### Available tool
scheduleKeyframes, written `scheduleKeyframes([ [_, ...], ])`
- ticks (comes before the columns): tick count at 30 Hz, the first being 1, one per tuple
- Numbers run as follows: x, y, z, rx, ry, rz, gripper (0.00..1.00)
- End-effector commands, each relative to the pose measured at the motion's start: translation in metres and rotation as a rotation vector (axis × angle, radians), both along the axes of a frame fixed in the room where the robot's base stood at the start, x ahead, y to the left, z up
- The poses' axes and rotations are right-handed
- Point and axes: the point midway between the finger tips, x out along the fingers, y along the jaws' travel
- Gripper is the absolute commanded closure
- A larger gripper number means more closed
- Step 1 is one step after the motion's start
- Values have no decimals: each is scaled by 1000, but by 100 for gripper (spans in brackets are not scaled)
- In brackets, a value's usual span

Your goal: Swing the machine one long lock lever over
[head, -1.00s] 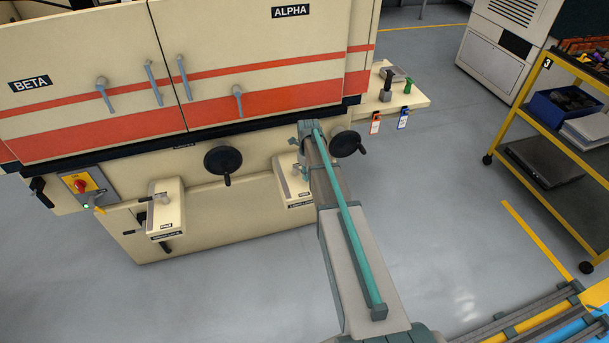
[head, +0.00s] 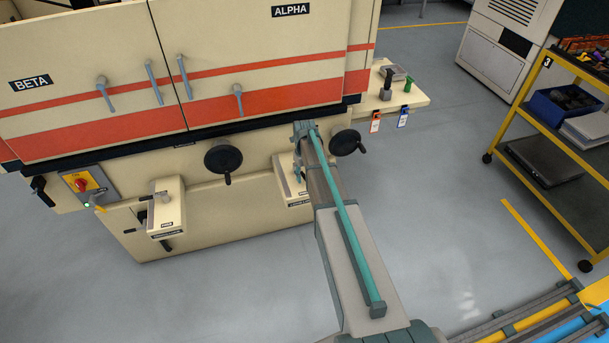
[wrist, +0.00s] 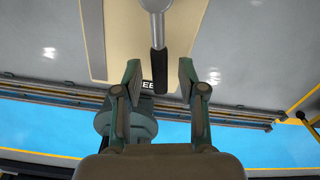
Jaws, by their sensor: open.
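The cream lock box (head: 286,180) on the machine's front right is partly hidden behind my arm in the head view, and its label is only partly readable. In the wrist view a grey metal lever (wrist: 157,28) with a black grip (wrist: 159,75) stands out over a cream plate (wrist: 118,45). My gripper (wrist: 159,78) is open, with one finger on each side of the black grip's end. Gaps show on both sides, and neither finger appears to touch it. In the head view the fingers are mostly hidden by my arm.
Black handwheels (head: 223,160) (head: 346,142) sit on the machine front, one left of my arm and one close to its right. Another lock box (head: 168,208) is further left. A yellow cart (head: 540,125) stands at the right. The floor between is clear.

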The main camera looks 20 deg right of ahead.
Motion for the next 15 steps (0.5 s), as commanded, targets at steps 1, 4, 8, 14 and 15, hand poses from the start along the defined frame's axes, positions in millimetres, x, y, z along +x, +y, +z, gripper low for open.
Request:
scheduleKeyframes([
  [1, 0, 0, 3, 0, 0, 0, 59],
  [4, 0, 0, 10, 0, 0, 0, 59],
  [8, 0, 0, 22, 0, 0, 0, 59],
  [14, 0, 0, 40, 0, 0, 0, 59],
  [15, 0, 0, 44, 0, -1, 0, 59],
])
